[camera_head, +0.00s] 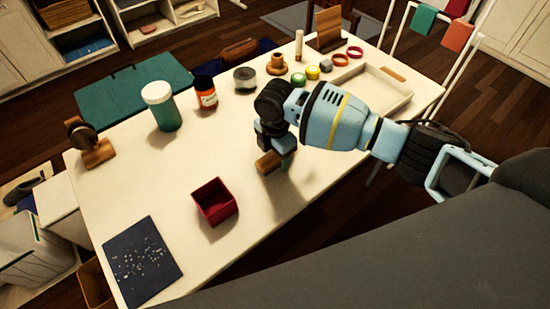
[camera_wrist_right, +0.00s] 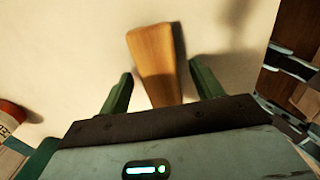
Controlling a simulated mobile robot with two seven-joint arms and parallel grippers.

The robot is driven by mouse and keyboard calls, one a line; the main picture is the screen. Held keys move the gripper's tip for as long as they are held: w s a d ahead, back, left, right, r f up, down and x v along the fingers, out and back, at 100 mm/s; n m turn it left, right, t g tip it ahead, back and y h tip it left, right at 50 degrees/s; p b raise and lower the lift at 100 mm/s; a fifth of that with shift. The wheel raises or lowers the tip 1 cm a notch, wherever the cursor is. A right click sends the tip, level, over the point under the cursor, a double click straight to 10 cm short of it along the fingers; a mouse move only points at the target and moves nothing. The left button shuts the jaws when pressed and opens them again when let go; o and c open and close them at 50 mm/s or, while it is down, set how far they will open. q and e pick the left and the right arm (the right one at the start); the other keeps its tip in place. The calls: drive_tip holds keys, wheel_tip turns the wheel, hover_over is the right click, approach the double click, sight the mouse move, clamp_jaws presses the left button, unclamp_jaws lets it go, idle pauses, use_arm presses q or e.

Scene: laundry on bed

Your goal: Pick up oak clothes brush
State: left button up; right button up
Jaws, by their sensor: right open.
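The oak clothes brush (camera_head: 268,163) is a light brown wooden piece on the cream table, partly hidden by my right gripper. In the right wrist view, the brush (camera_wrist_right: 153,52) runs lengthwise between the two green fingers, its near end hidden behind the gripper body. My right gripper (camera_head: 283,160) is over the brush, pointing down at the table. The fingers of this gripper (camera_wrist_right: 158,74) are open, with a visible gap on each side of the brush. My left gripper is not in view.
A red open box (camera_head: 214,201) and a dark blue speckled mat (camera_head: 141,263) are at the front left. A shallow tray (camera_head: 385,97) is at the right. The table's centre-left is clear.

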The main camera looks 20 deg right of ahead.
sight(275, 158)
drive_tip(key=c, duration=1.2)
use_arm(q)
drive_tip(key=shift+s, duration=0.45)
